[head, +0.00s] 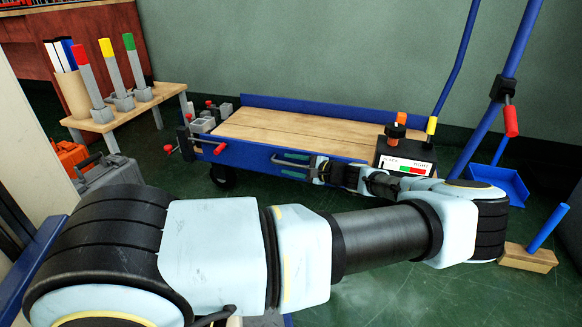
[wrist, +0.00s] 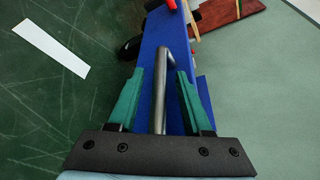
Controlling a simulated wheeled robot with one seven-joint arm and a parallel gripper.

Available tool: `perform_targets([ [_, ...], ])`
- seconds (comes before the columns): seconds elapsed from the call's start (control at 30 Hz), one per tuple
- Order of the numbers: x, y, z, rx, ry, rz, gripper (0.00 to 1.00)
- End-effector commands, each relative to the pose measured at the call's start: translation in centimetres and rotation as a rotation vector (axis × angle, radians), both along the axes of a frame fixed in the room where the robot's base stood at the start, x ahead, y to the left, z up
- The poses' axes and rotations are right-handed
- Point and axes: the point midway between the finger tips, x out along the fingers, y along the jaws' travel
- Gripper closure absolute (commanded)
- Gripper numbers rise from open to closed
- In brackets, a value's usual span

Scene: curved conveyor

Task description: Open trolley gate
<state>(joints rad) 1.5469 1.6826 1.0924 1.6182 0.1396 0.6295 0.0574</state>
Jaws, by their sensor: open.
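The trolley has a wooden deck (head: 290,128) and a blue gate panel (head: 240,156) along its near side. My gripper (head: 280,165) is at this panel in the head view, its green fingers pointing left along it. In the wrist view, my gripper (wrist: 170,72) is open, with one finger on each side of a grey metal bar handle (wrist: 161,95) on the blue panel (wrist: 152,38). The bar runs lengthwise between the fingers and bends at its far end. Gaps show between fingers and bar. My arm hides the panel's right part in the head view.
A control box (head: 405,155) with an orange knob stands at the trolley's right end. Red-handled clamps (head: 205,120) are at its left end. A wooden bench (head: 125,112) and grey toolbox (head: 108,172) stand left. A blue dustpan (head: 497,183) lies right.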

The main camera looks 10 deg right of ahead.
Motion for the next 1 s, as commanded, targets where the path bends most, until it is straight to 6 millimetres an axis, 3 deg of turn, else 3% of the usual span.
perform_targets([
  [0.17,-0.01,0.0,0.02,0.0,0.0,0.0,0.52],
  [0.6,-0.03,-0.01,0.0,0.0,0.001,0.001,1.0],
  [1.0,-0.04,-0.02,-0.01,0.0,0.001,0.001,1.0],
])
